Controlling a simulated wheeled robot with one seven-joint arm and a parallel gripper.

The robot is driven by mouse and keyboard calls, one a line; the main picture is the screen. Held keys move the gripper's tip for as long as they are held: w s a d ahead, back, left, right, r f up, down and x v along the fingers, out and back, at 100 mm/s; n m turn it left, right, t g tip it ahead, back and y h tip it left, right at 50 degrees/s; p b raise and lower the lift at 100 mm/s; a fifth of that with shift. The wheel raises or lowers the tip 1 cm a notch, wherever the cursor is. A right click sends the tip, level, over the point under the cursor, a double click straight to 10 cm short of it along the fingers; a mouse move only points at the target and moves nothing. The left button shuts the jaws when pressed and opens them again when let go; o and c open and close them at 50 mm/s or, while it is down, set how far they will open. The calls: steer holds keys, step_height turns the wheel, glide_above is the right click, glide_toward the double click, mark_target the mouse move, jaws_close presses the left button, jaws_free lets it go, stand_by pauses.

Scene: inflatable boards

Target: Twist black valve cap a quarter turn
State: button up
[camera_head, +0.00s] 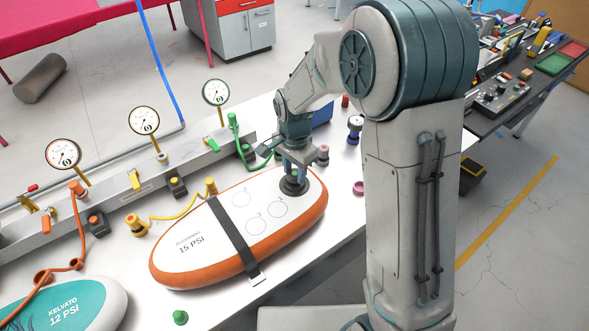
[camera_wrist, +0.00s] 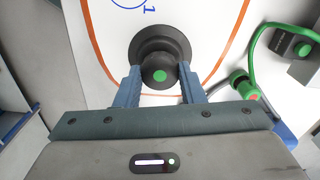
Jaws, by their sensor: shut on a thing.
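The black valve cap (camera_wrist: 160,70) has a green dot on top and sits in a round black base (camera_wrist: 152,38) on the board. In the wrist view my gripper (camera_wrist: 160,80) has its two blue-grey fingers on either side of the cap, shut on it. In the head view my gripper (camera_head: 294,170) reaches down onto the black base (camera_head: 294,187) near the far right end of the white and orange board (camera_head: 200,252), marked 15 PSI. The cap itself is mostly hidden there by the fingers.
A dark strap (camera_head: 234,240) crosses the board. A grey rail with gauges (camera_head: 145,121) runs behind, with yellow, orange and green hoses. A teal board (camera_head: 70,305) lies at the lower left. Small caps stand around, including a green one (camera_head: 180,317) at the front.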

mark_target(295, 174)
steer(key=n, duration=0.3)
steer(key=n, duration=0.4)
steer(key=shift+n, duration=0.5)
steer(key=n, duration=0.5)
steer(key=shift+p, duration=0.4)
steer(key=shift+r+p, duration=1.1)
steer(key=shift+r, duration=0.65)
